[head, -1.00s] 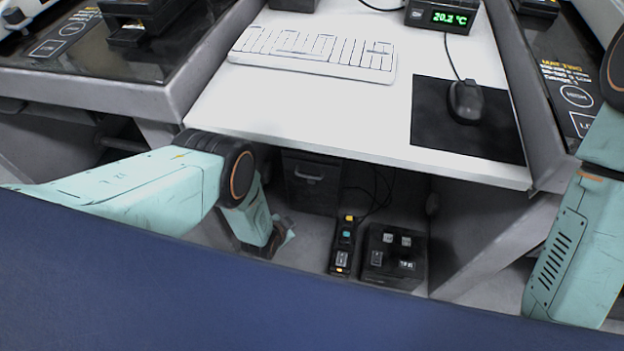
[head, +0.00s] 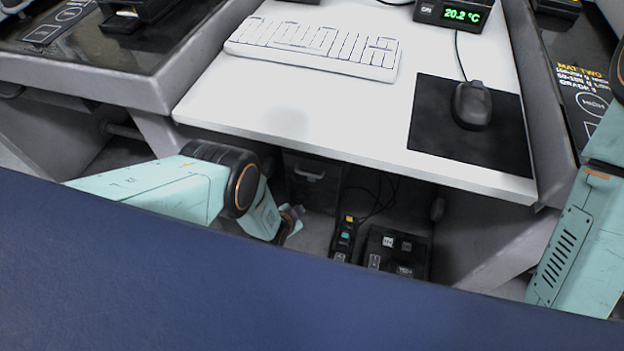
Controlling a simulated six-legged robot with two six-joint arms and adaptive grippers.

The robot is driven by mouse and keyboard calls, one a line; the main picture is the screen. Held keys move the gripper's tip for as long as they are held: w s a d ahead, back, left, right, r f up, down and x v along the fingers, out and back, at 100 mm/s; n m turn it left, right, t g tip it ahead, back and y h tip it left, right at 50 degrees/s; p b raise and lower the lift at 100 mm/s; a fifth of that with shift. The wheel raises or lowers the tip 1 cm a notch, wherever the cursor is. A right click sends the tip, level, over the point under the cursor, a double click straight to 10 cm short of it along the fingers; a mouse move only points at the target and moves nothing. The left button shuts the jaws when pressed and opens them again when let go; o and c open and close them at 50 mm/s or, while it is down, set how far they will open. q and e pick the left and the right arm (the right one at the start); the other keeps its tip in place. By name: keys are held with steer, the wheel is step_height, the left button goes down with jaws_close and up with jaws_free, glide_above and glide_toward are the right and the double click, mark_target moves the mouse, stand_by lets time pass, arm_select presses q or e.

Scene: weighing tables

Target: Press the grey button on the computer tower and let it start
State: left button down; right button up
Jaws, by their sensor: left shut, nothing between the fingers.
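Under the white desk stands a dark box with a pale handle-like bar (head: 312,178). To its right, lower down, is a black box with several small pale squares on top (head: 402,248). I cannot tell for sure which of these is the computer tower, and no single grey button can be made out. My left arm reaches down under the desk's front edge. Its gripper (head: 290,224) is shut and empty, left of the black box and apart from it, partly hidden by the arm and the blue edge. My right gripper is out of view.
A narrow power strip (head: 344,236) with coloured switches lies between the boxes, with cables behind. The white desk (head: 290,118) overhangs them, bearing a keyboard (head: 312,46), a mouse (head: 471,104) on a black mat (head: 428,126) and a temperature display (head: 452,14). A blue surface (head: 200,290) fills the foreground.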

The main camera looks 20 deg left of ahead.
mark_target(312, 179)
arm_select(q)
steer(key=w+b, duration=0.3)
steer(key=w, duration=0.5)
steer(key=shift+w+d, duration=0.2)
steer(key=shift+w, duration=0.05)
steer(key=shift+w, duration=0.1)
stand_by(1.3)
steer(key=shift+w, duration=0.3)
stand_by(0.4)
steer(key=shift+s+p, duration=0.3)
steer(key=shift+s, duration=0.1)
